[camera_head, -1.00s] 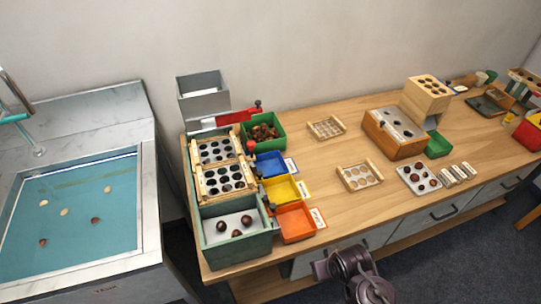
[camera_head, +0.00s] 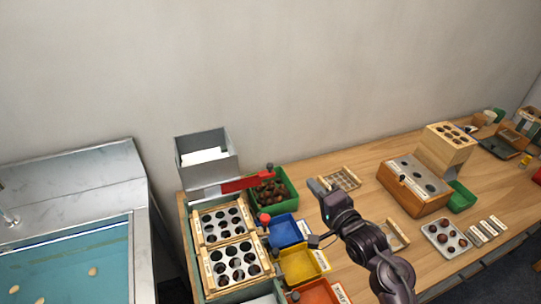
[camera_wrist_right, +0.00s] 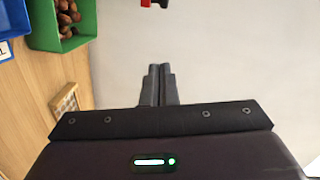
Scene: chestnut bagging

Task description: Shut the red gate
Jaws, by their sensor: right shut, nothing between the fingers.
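The red gate (camera_head: 246,183) is a flat red plate at the foot of the grey metal hopper (camera_head: 208,163). It sticks out to the right, with a dark knob at its outer end, over the edge of the green bin (camera_head: 272,194). Red parts, probably of the gate, show at the top edge of the right wrist view (camera_wrist_right: 152,3). My right gripper (camera_head: 318,187) is above the table, right of the gate and apart from it. Its fingers (camera_wrist_right: 159,84) are together and empty. My left gripper is out of view.
The green bin (camera_wrist_right: 66,28) holds chestnuts. Two sieve trays (camera_head: 238,265) lie before the hopper. Blue (camera_head: 285,232), yellow (camera_head: 300,266) and orange (camera_head: 316,293) bins stand alongside. A small wooden rack (camera_head: 342,179) lies behind my gripper. The wall (camera_head: 300,70) is bare.

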